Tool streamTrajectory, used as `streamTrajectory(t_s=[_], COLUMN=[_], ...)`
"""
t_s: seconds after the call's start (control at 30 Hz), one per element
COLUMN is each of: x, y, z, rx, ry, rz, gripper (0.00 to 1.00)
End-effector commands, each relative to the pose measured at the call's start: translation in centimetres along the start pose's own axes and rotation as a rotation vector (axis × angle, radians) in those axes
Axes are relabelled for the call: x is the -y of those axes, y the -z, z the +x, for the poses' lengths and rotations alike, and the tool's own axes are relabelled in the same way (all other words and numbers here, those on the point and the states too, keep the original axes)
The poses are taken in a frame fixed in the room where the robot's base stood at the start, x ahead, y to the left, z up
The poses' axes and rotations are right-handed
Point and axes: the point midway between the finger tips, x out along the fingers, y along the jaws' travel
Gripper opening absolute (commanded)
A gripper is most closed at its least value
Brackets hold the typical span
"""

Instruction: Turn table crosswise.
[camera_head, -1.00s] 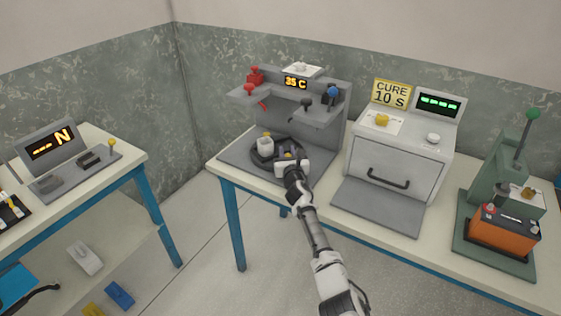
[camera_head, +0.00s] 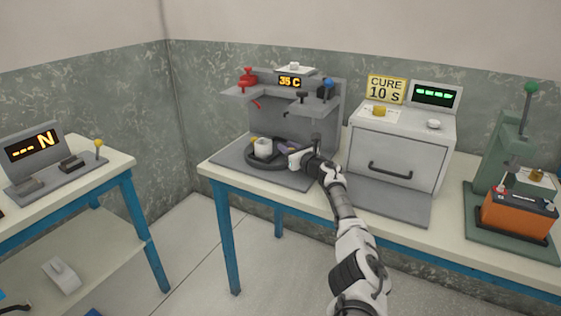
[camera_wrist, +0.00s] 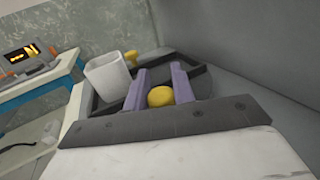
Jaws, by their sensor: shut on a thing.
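The turntable is a dark round plate with a raised rim (camera_head: 262,166) on the grey station. In the wrist view, its dark frame (camera_wrist: 199,77) shows around my gripper's fingers. A white square cup (camera_head: 263,148) stands upright on it; it also shows left of the fingers in the wrist view (camera_wrist: 107,76). My gripper (camera_head: 292,147) is at the turntable's right side. Its purple fingers (camera_wrist: 159,88) are shut on a yellow knob (camera_wrist: 160,96). A second yellow knob (camera_wrist: 131,57) shows behind the cup. How the held knob joins the turntable is hidden.
The station's back wall has a 35 C display (camera_head: 290,82), a red valve (camera_head: 247,79) and a blue knob (camera_head: 328,86) above the turntable. A cure oven (camera_head: 400,148) stands close on the right. An orange battery (camera_head: 518,215) is farther right.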

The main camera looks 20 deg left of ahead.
Motion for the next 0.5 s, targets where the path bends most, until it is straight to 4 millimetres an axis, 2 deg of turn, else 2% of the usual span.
streamTrajectory(t_s=[0.03,0.2,0.5], x=[0.5,1.3,1.8], y=[0.5,0.2,-0.1], z=[-0.3,-0.8,-1.1], rx=[0.001,0.001,0.001], ry=[-0.004,-0.029,-0.047], rz=[-0.002,-0.002,-0.001], gripper=[0.0,0.0,0.0])
